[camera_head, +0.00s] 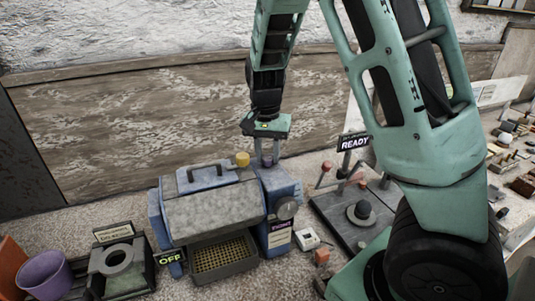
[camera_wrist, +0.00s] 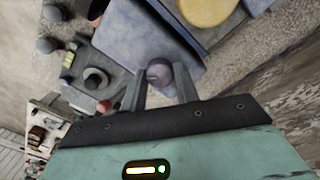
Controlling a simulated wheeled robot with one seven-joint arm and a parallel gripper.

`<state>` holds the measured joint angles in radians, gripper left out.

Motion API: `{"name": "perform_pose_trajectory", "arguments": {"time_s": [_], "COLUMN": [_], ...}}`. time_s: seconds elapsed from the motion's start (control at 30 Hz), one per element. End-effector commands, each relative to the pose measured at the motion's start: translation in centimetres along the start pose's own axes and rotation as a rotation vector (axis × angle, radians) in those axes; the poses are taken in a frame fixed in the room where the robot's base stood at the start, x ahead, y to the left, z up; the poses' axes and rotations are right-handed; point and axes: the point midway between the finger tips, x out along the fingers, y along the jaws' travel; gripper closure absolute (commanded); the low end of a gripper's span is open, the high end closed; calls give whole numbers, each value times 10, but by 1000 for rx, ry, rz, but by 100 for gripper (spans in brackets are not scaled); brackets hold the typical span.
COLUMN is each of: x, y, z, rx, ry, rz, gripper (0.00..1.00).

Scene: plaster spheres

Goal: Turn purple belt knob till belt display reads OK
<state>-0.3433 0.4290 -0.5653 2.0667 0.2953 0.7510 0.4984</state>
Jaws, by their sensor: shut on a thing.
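The blue machine (camera_head: 210,207) with a grey hood stands on the bench in the head view. My gripper (camera_head: 267,161) reaches down from above onto the top of its right-hand block. In the wrist view my gripper (camera_wrist: 160,92) has its two fingers on either side of a small round purple knob (camera_wrist: 159,72) and is shut on it. In the head view the fingers largely hide this knob. A small display (camera_head: 170,259) at the machine's lower left appears to read OFF in green. A purple label (camera_head: 280,227) is on the block's front, its words too small to read.
A yellow knob (camera_head: 242,159) sits just left of my gripper. A purple pot (camera_head: 43,275) is at the lower left. The wall is close behind.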

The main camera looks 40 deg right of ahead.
Motion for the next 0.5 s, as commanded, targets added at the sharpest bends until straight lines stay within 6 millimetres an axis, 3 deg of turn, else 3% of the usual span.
{"name": "perform_pose_trajectory", "arguments": {"time_s": [0.5], "x": [0], "y": [0], "z": [-1], "rx": [-398], "ry": [16], "rz": [-2], "gripper": [92]}}
